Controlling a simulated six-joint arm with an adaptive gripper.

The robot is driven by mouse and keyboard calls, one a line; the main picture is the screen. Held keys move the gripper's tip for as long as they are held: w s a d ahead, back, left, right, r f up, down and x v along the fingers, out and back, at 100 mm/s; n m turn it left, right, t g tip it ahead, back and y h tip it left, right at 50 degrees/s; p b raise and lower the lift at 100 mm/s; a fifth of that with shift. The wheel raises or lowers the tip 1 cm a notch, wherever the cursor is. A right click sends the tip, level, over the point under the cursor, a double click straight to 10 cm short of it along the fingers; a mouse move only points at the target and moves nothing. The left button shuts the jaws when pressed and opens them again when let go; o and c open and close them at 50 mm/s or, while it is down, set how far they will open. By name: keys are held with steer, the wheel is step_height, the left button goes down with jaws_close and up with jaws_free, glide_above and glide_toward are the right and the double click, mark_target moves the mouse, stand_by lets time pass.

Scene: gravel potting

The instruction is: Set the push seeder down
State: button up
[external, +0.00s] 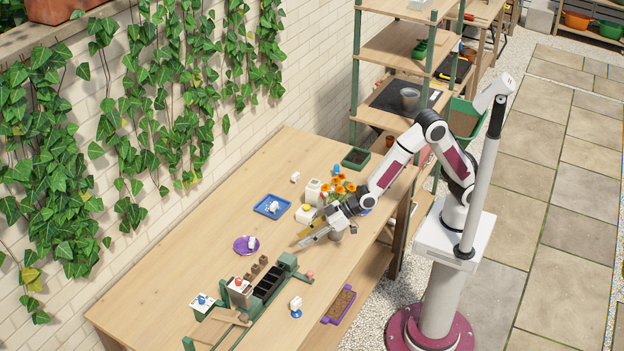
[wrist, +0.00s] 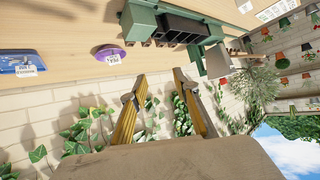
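My gripper (external: 303,238) is above the wooden table, near a white bottle and orange flowers. In the wrist view its two yellowish fingers (wrist: 160,75) stand apart with nothing visible between them. I cannot tell for sure which thing is the push seeder. Another white piece with a blue base (external: 296,307) stands near the table's front edge. The tray (wrist: 8,62) and saucer (wrist: 103,52) also show in the wrist view.
A green rack with black cells (external: 268,282) stands at the near end, beside brown plugs. White containers (external: 313,190), orange flowers (external: 340,187) and a green planter (external: 356,157) stand toward the far end. The table's back left (external: 200,250) is clear. Ivy hangs on the wall.

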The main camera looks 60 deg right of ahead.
steer(key=s+d+r+m+h, duration=0.1)
steer(key=d+r, duration=0.3)
steer(key=d, duration=0.6)
steer(key=s+d+r+m+h, duration=0.1)
steer(key=d+r, duration=0.3)
steer(key=d, duration=0.5)
steer(key=s+d+r+m+h, duration=0.15)
steer(key=d+r, duration=0.25)
steer(key=d, duration=0.6)
steer(key=s+d+m+g+h, duration=0.2)
steer(key=s+d+m+h, duration=0.2)
steer(key=s+d, duration=1.5)
steer(key=shift+s+d+g, duration=0.3)
steer(key=shift+d+g, duration=0.05)
steer(key=shift+g, duration=0.05)
steer(key=shift+o, duration=0.7)
